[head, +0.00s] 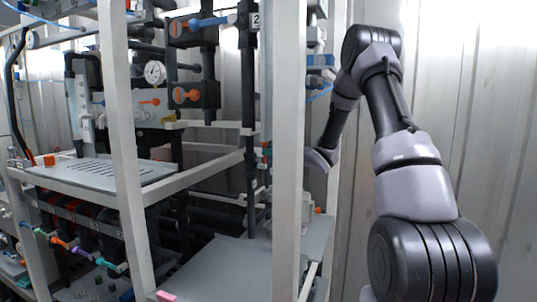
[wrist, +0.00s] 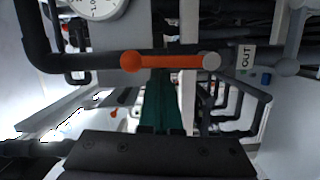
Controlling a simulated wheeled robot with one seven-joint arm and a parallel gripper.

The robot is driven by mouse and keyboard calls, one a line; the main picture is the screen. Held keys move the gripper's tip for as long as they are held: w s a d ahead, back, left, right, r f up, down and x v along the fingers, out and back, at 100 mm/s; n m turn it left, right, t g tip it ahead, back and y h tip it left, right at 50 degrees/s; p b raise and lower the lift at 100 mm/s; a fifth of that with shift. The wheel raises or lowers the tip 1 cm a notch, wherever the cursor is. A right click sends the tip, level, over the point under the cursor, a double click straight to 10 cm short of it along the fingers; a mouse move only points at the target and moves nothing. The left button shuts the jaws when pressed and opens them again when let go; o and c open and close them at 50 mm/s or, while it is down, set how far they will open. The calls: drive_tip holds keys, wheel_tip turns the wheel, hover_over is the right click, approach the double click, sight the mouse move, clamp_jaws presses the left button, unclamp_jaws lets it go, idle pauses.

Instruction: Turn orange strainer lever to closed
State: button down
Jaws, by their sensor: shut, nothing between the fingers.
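An orange lever (wrist: 170,61) with a round knob at its left end lies level across the wrist view, along a dark horizontal pipe. Its right end meets a grey round pivot beside a label reading OUT. My gripper (wrist: 164,76) points up from the bottom of the wrist view, its dark teal fingers shut and empty. The fingertips are just below the lever's middle in the picture; I cannot tell whether they touch it. In the head view my gripper is hidden behind a white frame post, and I cannot tell which orange lever there is this one.
A white dial gauge (wrist: 97,5) sits above the lever's left. A smaller orange lever (wrist: 114,113) shows lower left. Dark pipes (wrist: 232,112) crowd the right. In the head view, a white frame post (head: 288,150) stands between the rack and my arm.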

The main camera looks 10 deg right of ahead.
drive_tip(key=shift+w+d, duration=0.1)
drive_tip(key=w+d+f+m+g, duration=0.3)
drive_tip(key=w+m, duration=0.3)
drive_tip(key=m, duration=0.5)
drive_tip(key=shift+w+d+f+m+g, duration=0.3)
drive_tip(key=shift+w+d+f+g, duration=0.1)
drive_tip(key=shift+d, duration=0.35)
drive_tip(key=shift+f, duration=0.1)
idle(0.6)
